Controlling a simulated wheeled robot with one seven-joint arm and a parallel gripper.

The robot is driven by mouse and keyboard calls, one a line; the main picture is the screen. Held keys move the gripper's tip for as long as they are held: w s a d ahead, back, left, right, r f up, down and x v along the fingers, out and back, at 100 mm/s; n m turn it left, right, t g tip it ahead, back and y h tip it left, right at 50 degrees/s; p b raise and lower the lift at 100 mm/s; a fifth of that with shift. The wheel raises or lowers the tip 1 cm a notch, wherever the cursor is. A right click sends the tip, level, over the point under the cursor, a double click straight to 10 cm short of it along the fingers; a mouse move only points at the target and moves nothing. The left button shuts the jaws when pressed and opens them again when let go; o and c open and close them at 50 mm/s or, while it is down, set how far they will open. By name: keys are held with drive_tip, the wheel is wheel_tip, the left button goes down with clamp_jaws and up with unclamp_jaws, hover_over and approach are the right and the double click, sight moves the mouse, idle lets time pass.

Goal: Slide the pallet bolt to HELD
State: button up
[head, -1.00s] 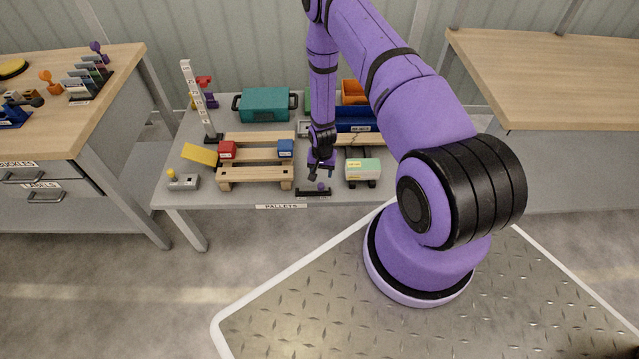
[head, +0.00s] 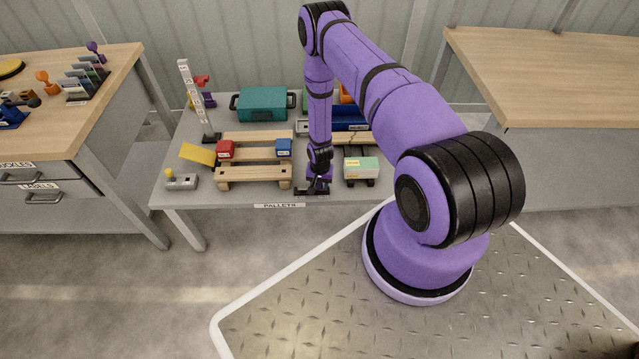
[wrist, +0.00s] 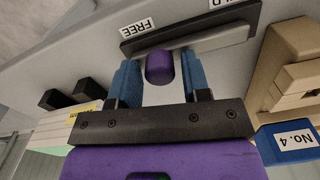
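The pallet bolt (head: 300,192) is a dark strip at the front edge of the grey table. In the wrist view its black back plate (wrist: 250,22) carries a FREE label (wrist: 138,28) and a partly cut-off HELD label (wrist: 220,2). A purple knob (wrist: 159,67) stands on its grey bar, near the FREE label. My gripper (wrist: 158,82) is open, with one blue fingertip on each side of the knob and gaps visible between. In the head view my gripper (head: 314,187) is down at the bolt and hides the knob.
A wooden pallet (head: 252,173) with red and blue blocks lies left of my gripper. A pale green and white wheeled box (head: 361,170) stands close on the right. A teal case (head: 263,103) and blue bin (head: 352,118) are behind. The table's front edge is close.

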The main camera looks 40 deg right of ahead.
sight(306, 188)
clamp_jaws()
drive_tip(key=shift+w+a, duration=0.7)
drive_tip(key=shift+a, duration=0.35)
drive_tip(key=shift+w+a, duration=0.7)
drive_tip(key=shift+a, duration=0.3)
drive_tip(key=shift+o, duration=1.5)
unclamp_jaws()
drive_tip(key=shift+r, duration=0.1)
wheel_tip(306, 188, up, 11)
drive_tip(key=shift+f, duration=0.2)
